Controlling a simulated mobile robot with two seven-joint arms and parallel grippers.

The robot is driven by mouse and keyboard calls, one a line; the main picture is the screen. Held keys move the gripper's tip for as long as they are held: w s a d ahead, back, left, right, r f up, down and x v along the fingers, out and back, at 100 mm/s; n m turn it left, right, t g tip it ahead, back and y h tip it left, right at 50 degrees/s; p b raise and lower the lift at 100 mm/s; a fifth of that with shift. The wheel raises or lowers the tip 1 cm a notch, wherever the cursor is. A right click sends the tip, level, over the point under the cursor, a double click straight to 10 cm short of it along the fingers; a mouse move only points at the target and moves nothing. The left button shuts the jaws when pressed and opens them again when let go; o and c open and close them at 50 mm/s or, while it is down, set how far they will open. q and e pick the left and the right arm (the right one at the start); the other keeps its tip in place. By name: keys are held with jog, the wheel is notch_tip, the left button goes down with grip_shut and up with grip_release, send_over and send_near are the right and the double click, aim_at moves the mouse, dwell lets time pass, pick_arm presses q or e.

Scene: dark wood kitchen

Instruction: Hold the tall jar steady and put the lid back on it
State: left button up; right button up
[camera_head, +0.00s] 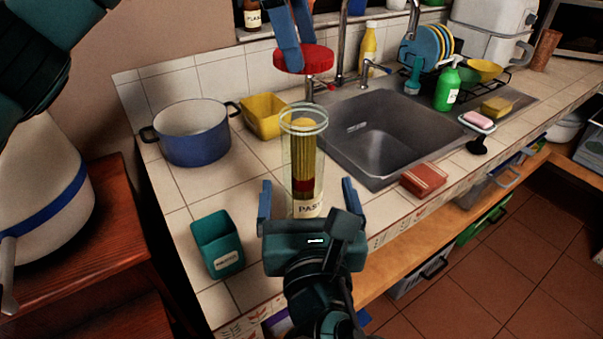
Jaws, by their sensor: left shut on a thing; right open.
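The tall glass jar (317,165) stands upright on the tiled counter, with yellow spaghetti inside and a pasta label low on its front. Its top is uncovered. The red round lid (304,60) is in the air above and beyond the jar, apart from it. My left gripper (296,50) is shut on the lid from above. My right gripper (307,190) is open, with one blue finger on each side of the jar's lower part. I see no clear contact between fingers and glass. The jar's base is partly hidden by my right gripper.
A blue pot (193,140) and a yellow container (262,117) stand left of the jar. A teal container (217,243) is at front left. The sink (385,140) lies to the right, with a red box (423,180) at its front edge and a faucet (341,50) behind.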

aim_at(303, 144)
pick_arm(q)
jog(key=shift+s+r, duration=0.1)
jog(key=shift+s, duration=0.05)
pick_arm(e)
jog(key=shift+s, duration=0.15)
jog(key=w, duration=1.2)
jog(key=shift+a, duration=0.4)
jog(key=c, duration=1.5)
pick_arm(q)
jog(key=shift+f, duration=2.5)
jog(key=shift+f, duration=0.9)
jog(key=shift+f, duration=0.5)
